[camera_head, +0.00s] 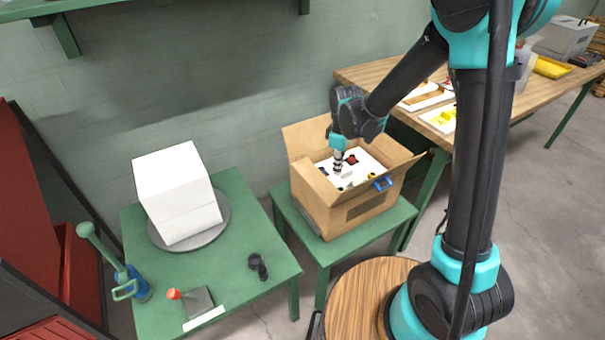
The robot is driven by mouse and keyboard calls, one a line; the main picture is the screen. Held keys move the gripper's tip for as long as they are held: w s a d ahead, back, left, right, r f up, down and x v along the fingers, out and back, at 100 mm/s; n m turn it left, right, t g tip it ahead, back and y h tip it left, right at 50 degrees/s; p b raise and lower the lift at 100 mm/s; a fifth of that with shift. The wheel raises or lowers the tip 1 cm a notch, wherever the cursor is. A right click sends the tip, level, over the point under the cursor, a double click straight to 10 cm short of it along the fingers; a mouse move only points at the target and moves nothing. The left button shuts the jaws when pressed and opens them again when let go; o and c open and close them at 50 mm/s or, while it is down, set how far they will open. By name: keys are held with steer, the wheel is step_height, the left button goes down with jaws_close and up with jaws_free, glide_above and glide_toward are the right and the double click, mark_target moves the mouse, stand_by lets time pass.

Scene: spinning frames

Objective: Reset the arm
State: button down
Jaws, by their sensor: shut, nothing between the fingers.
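My gripper (339,164) is at the end of my black and teal arm. It points down over the open cardboard box (345,213), near the white insert inside. It is shut, and nothing shows between its fingers. I cannot tell whether the fingertips touch anything in the box.
A green table (240,240) at left holds a white block (177,190) on a grey round plate, a blue and green tool (128,280), a black part (258,266) and a red-knobbed plate (198,301). A wooden workbench (385,72) with trays stands behind. A green shelf hangs above.

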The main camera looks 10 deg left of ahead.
steer(key=shift+d, duration=0.1)
steer(key=d+r+m+t, duration=0.1)
steer(key=d+r+m, duration=0.1)
steer(key=d, duration=0.2)
steer(key=d+r+m+t, duration=0.1)
steer(key=d+r+m, duration=0.1)
steer(key=d, duration=0.3)
steer(key=w+d+r+m+t+y, duration=0.1)
steer(key=d+r+m, duration=0.2)
steer(key=d, duration=0.2)
steer(key=shift+d+m, duration=0.1)
steer(key=shift+m, duration=0.2)
steer(key=s+d+r+m+t, duration=0.2)
steer(key=d+m, duration=0.2)
steer(key=d, duration=0.2)
steer(key=s+d+r+m+t, duration=0.1)
steer(key=d+r+m+t, duration=0.15)
steer(key=d, duration=0.25)
steer(key=s+f+g, duration=0.1)
steer(key=s+f, duration=0.3)
steer(key=s, duration=0.2)
steer(key=s+d+f+g+h, duration=0.1)
steer(key=s+f+g, duration=0.1)
steer(key=s+f, duration=0.2)
steer(key=s+m, duration=0.1)
steer(key=s, duration=0.2)
steer(key=shift+r, duration=0.1)
